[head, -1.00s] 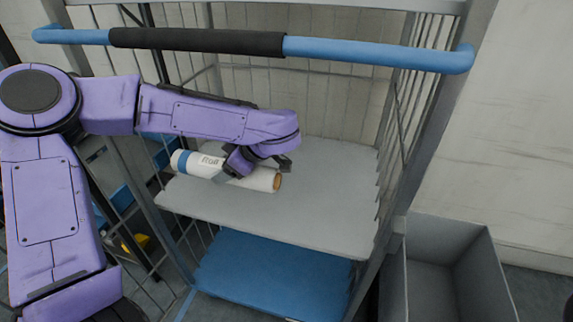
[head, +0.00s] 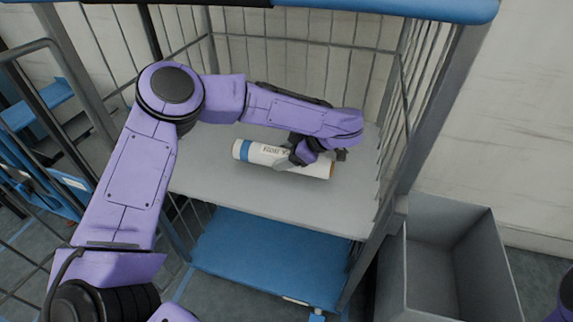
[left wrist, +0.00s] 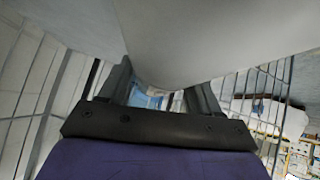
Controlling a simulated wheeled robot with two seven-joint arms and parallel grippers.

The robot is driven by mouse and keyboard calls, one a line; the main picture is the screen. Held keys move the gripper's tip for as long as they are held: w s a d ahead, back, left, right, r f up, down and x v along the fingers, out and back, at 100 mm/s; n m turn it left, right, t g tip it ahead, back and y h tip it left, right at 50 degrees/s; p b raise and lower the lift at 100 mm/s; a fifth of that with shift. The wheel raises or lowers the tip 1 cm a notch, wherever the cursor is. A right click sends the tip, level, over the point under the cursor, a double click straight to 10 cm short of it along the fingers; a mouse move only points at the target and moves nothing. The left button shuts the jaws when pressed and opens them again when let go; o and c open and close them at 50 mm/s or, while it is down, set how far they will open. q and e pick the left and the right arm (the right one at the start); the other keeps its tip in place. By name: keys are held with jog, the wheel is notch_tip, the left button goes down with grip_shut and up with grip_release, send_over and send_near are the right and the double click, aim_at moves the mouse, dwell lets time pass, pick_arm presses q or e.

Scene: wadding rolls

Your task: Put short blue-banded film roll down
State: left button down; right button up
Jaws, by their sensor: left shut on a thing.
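The short film roll (head: 262,154) is white with a blue band near its left end and a brown core at its right end. It lies level over the grey upper shelf (head: 215,185) of a wire-sided cart. Whether it touches the shelf or hangs just above is unclear. My left gripper (head: 297,160) is shut around the roll, right of its middle, and hides part of it. In the left wrist view, the roll (left wrist: 200,40) shows as a large pale curved surface at the fingers. My right gripper is not in view.
A blue lower shelf (head: 265,255) lies under the grey one. Wire side walls and posts (head: 430,120) bound the cart, and a blue handle bar (head: 420,8) crosses the top. A grey open bin (head: 470,215) stands to the right. The upper shelf is otherwise bare.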

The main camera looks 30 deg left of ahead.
pick_arm(q)
notch_tip(320, 180, down, 3)
jog(key=shift+w+f, duration=0.1)
jog(key=shift+f, duration=0.1)
jog(key=shift+r, duration=0.1)
jog(key=shift+c, duration=1.1)
grip_release()
jog(key=v, duration=0.7)
jog(key=shift+d+r, duration=0.15)
jog(key=shift+d, duration=0.1)
